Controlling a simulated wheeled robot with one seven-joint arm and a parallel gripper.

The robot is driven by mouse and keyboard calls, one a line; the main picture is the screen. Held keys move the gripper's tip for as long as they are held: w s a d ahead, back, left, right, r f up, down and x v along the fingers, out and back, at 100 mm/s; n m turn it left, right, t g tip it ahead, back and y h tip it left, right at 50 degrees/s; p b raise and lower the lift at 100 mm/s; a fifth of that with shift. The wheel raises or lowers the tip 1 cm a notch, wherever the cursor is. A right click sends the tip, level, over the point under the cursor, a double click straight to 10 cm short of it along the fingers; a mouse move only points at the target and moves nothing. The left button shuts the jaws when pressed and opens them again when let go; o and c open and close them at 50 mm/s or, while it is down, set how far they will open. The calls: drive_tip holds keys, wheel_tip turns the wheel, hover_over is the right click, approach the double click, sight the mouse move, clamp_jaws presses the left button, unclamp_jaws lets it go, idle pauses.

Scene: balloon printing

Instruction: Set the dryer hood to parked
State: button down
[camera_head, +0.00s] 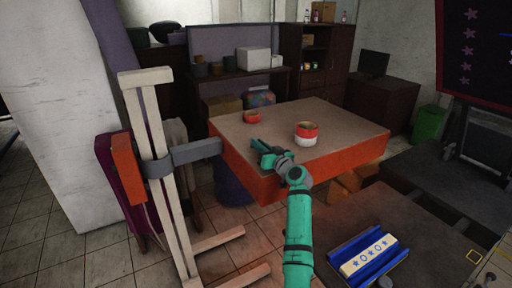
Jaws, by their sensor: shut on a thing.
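A cream upright stand (155,160) stands at the left, with an orange box (123,161) beside its post. A grey arm (197,151) reaches right from the post to the left side of a wide slab (345,158) with orange sides and a brown top. This slab appears to be the dryer hood; I cannot fully see how the arm joins it. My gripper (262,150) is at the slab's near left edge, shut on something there. The held part is small and partly hidden by the fingers.
A low brown table (430,232) at the lower right carries a blue holder (366,261) with a star-marked cream block. A dark blue bin (232,190) stands below the slab. Tiled floor (115,268) is clear lower left.

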drive_tip(key=shift+w+d+f, duration=0.1)
drive_tip(key=shift+d, duration=0.15)
drive_tip(key=c, duration=1.8)
unclamp_jaws()
drive_tip(key=shift+w+d, duration=0.1)
drive_tip(key=shift+w, duration=0.05)
drive_tip(key=shift+o, duration=0.2)
drive_tip(key=shift+a, duration=0.2)
drive_tip(key=v, duration=1.1)
drive_tip(key=shift+w, duration=0.1)
